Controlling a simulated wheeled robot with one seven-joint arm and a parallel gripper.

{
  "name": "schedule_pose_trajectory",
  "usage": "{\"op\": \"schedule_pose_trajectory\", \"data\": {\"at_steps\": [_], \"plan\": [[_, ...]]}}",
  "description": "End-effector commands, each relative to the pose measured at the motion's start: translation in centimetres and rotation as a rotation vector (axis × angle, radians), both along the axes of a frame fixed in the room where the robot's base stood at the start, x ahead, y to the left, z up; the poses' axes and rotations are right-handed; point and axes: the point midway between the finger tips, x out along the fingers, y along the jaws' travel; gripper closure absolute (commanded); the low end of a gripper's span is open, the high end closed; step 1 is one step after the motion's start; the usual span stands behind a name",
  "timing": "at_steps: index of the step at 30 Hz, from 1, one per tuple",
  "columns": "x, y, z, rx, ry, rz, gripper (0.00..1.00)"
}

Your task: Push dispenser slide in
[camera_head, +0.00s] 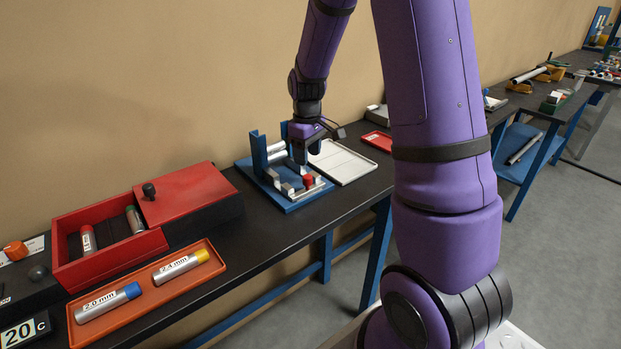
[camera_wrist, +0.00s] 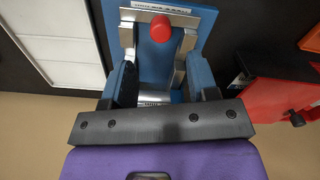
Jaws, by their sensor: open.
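The dispenser (camera_head: 293,203) is a blue stand with upright blue posts, metal rails and silver rods at its back. Its slide carries a red knob (camera_head: 308,181) near the front. In the wrist view the knob (camera_wrist: 161,29) sits on a metal crosspiece at the top of the dispenser (camera_wrist: 203,42). My gripper (camera_head: 300,158) is over the dispenser, behind the knob and apart from it.
A pale tray (camera_head: 345,165) lies right of the dispenser, with a small red tray (camera_head: 378,141) beyond. To the left are a red box (camera_head: 110,262) with a sliding lid (camera_head: 187,192) and an orange tray (camera_head: 150,297) holding two labelled tubes. The wall is close behind.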

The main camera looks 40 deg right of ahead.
Motion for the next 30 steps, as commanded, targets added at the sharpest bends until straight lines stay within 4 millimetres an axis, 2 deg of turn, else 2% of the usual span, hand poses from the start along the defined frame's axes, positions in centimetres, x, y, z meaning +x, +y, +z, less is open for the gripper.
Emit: {"op": "schedule_pose_trajectory", "data": {"at_steps": [6, 12, 18, 26, 27, 30], "plan": [[-0.1, 0.0, -4.1, 0.001, 0.004, 0.0, 0.46], [-0.1, 0.0, -6.8, 0.001, 0.003, 0.0, 0.46], [-0.1, 0.0, -8.0, 0.001, 0.001, 0.0, 0.46], [0.0, 0.0, -8.1, 0.0, 0.0, 0.0, 0.46], [0.0, 0.0, -8.1, 0.0, 0.0, 0.0, 0.48], [0.0, 0.0, -8.1, 0.0, 0.0, 0.0, 0.71]]}}
